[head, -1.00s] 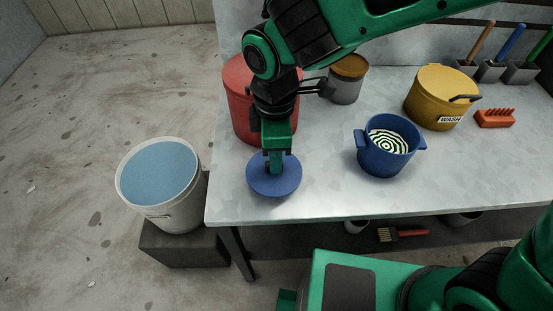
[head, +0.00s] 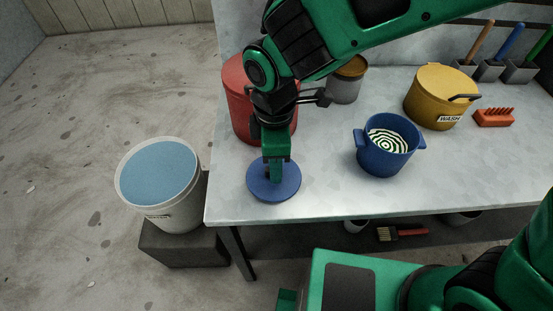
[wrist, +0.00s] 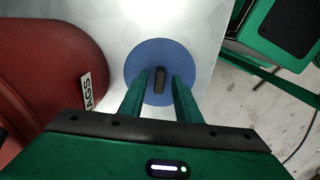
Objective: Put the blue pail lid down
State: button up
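The blue pail lid (head: 285,191) is a flat round disc at the left front of the bench, and it appears to lie on the bench top. It also shows in the wrist view (wrist: 183,56), with a dark upright knob (wrist: 159,80) at its middle. My gripper (wrist: 161,75) is over the lid with one finger on each side of the knob. Gaps show between the fingers and the knob, so it is open. In the head view my gripper (head: 273,180) hides the knob. The blue pail (head: 386,160) stands uncovered to the right, with a green-and-white ringed pattern inside.
A red bin (head: 238,95) stands close behind the lid. A grey tin with a brown top (head: 346,80) and a yellow WASH pail (head: 437,98) stand farther back. An orange brush (head: 495,118) lies at right. A water bucket (head: 180,215) stands left of the bench (head: 325,205).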

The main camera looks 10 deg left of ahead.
notch_tip(320, 180, up, 12)
dwell(0.5)
jog(key=w+d+m, duration=0.3)
jog(key=d+m, duration=0.1)
jog(key=d, duration=0.5)
jog(key=w+d+m+h, duration=0.15)
jog(key=d+m, duration=0.25)
jog(key=d, duration=0.5)
jog(key=w+d+m+y, duration=0.1)
jog(key=w+d+m, duration=0.3)
jog(key=d, duration=0.5)
jog(key=s+d+f+m, duration=0.1)
jog(key=s+d+m, duration=0.6)
jog(key=d, duration=0.3)
jog(key=s+d+f+m, duration=0.2)
jog(key=s+d+m, duration=0.6)
jog(key=d, duration=0.3)
jog(key=shift+d, duration=0.2)
